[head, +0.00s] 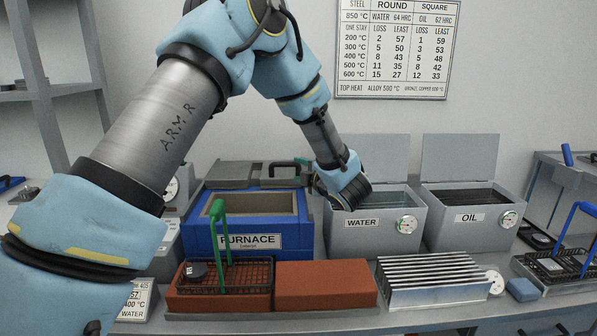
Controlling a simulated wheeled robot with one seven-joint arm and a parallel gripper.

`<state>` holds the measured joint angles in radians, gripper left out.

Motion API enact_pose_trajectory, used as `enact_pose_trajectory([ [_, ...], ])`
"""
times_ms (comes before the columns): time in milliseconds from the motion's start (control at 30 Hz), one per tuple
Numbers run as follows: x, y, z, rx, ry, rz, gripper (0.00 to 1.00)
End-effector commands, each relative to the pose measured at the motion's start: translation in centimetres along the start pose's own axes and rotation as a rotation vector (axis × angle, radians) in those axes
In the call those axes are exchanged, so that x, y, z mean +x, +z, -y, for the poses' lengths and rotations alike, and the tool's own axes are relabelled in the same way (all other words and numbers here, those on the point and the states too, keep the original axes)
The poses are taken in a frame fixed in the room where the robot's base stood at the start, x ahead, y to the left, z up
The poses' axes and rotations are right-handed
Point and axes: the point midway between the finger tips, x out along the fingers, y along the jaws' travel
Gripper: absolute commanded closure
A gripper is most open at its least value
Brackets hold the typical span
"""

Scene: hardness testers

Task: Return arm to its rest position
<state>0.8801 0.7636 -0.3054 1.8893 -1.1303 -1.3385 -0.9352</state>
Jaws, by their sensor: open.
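My arm, light blue and grey, reaches from the lower left up over the furnace and down to the right. My gripper (343,192) is at its end, at the left side of the open water tank (378,229). The dark end of the wrist hides the tank's left rim. The fingertips are hard to make out, and nothing shows held in them. I cannot tell whether the gripper touches the tank. The jaws are open.
A blue furnace (250,243) stands open left of the water tank; an oil tank (469,217) stands right. In front are a black basket (240,276) with a green handle on red bricks (325,285), and a finned metal rack (435,276). Shelves (45,95) stand far left.

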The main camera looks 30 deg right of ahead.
Motion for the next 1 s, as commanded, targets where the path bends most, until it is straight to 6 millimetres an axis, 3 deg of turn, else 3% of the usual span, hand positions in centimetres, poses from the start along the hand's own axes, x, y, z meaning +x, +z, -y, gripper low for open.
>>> enact_pose_trajectory([
  [267,0.2,-0.2,-0.2,0.006,-0.002,0.004,0.48],
  [367,1.4,-1.3,-1.4,0.053,-0.02,0.04,0.48],
  [467,3.2,-3.7,-3.2,0.167,-0.063,0.122,0.48],
  [600,4.9,-9.7,-4.9,0.433,-0.166,0.286,0.48],
  [733,3.7,-17.0,-4.4,0.704,-0.296,0.442,0.48],
  [867,-0.2,-25.3,-2.7,0.953,-0.459,0.604,0.48],
  [1000,-6.0,-33.1,-0.6,1.144,-0.633,0.768,0.48],
])
